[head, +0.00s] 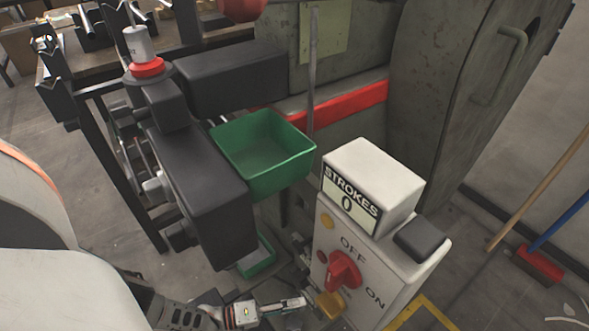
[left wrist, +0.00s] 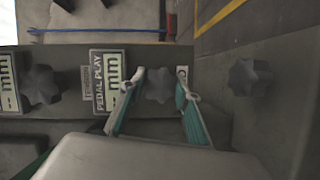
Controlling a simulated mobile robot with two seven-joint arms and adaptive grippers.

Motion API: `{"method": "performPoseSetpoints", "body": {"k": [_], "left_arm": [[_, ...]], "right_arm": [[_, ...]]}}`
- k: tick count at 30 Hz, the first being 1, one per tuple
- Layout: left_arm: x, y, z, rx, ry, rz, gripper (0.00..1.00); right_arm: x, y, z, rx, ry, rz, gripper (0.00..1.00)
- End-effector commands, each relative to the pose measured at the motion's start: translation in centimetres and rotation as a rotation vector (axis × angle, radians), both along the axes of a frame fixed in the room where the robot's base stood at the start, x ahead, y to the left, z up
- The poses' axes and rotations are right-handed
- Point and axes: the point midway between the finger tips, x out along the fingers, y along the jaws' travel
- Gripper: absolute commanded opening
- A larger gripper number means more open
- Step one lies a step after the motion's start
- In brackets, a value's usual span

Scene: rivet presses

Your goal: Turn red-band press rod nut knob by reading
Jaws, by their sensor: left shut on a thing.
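A press with a red band (head: 345,106) stands in the head view. In the left wrist view, a dark lobed knob (left wrist: 158,87) sits between the fingers of my left gripper (left wrist: 160,80), which is shut on it. A PEDAL PLAY readout (left wrist: 109,83) is just left of that knob; it seems to show dashes and "mm". Other lobed knobs are at the left (left wrist: 40,88) and right (left wrist: 247,76). In the head view my left gripper (head: 303,301) is low beside the control box, and the held knob is hard to make out. My right gripper is not in view.
The control box (head: 360,262) has a STROKES display (head: 350,200) reading 0 and a red OFF/ON switch (head: 343,272). A green bin (head: 265,150) is above my left gripper. A broom (head: 540,265) leans at the right. Open floor lies at the lower right.

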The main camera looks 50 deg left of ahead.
Motion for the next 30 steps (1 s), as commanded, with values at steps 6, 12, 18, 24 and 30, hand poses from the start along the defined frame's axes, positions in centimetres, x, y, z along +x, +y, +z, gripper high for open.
{"method": "performPoseSetpoints", "body": {"k": [6,12,18,24,30], "left_arm": [[-0.05,-0.03,-0.09,-0.041,0.007,0.000,0.10],[-0.05,-0.02,-0.07,-0.064,0.010,0.000,0.10],[-0.06,-0.01,-0.05,-0.070,0.011,0.000,0.10],[-0.07,-0.02,-0.05,-0.071,0.010,0.000,0.10],[-0.07,-0.01,-0.05,-0.071,0.010,0.000,0.47]], "right_arm": [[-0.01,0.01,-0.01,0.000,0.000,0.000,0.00],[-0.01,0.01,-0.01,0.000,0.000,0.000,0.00],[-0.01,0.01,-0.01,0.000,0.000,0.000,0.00],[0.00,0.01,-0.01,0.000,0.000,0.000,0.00],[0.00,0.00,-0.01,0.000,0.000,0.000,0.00]]}}
